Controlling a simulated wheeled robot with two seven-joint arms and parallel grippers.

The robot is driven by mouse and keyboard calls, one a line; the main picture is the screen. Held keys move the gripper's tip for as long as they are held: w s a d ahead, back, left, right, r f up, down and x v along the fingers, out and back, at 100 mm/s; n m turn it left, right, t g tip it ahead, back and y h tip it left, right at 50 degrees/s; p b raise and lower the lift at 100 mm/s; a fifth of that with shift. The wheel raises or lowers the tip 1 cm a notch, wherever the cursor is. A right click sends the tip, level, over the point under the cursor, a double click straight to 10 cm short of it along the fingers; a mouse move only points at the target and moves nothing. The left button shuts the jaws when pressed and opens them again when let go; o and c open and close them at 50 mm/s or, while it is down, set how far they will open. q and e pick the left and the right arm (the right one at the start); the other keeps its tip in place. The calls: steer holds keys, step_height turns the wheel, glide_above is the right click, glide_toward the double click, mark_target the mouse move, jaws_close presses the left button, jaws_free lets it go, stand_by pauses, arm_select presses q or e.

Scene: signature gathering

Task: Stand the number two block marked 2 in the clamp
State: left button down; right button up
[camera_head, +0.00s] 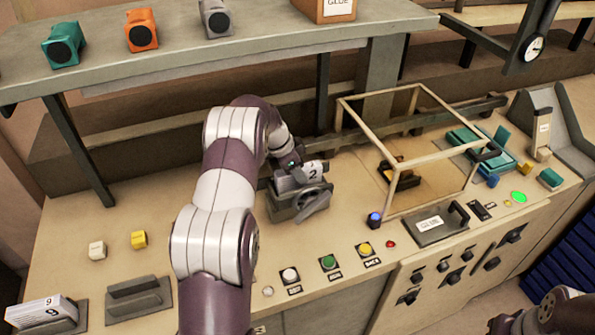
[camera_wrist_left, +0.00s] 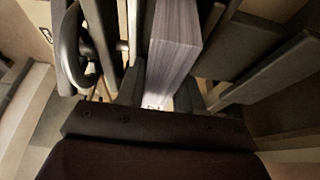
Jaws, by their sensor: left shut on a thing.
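The number two block (camera_head: 313,171), white with a black 2, stands in the grey clamp (camera_head: 298,205) in the middle of the bench. My left gripper (camera_head: 293,163) is at the block's top, just behind and left of it, and is shut on it. In the left wrist view the block (camera_wrist_left: 173,50) runs away from the gripper between dark clamp parts, with the clamp's handle ring (camera_wrist_left: 72,45) at the left. The block's lower end is hidden by the clamp. My right gripper is not clearly in view; only part of that arm shows at the lower right.
A wire-frame box (camera_head: 375,93) stands right of the clamp. Buttons (camera_head: 328,262) line the bench front. A block marked 9 (camera_head: 40,312) lies in a holder at the lower left, beside an empty-looking grey holder (camera_head: 138,297). A shelf (camera_head: 230,50) overhangs the back.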

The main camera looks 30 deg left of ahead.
arm_select(q)
steer(key=c, duration=0.6)
jaws_free()
steer(key=shift+c, duration=0.2)
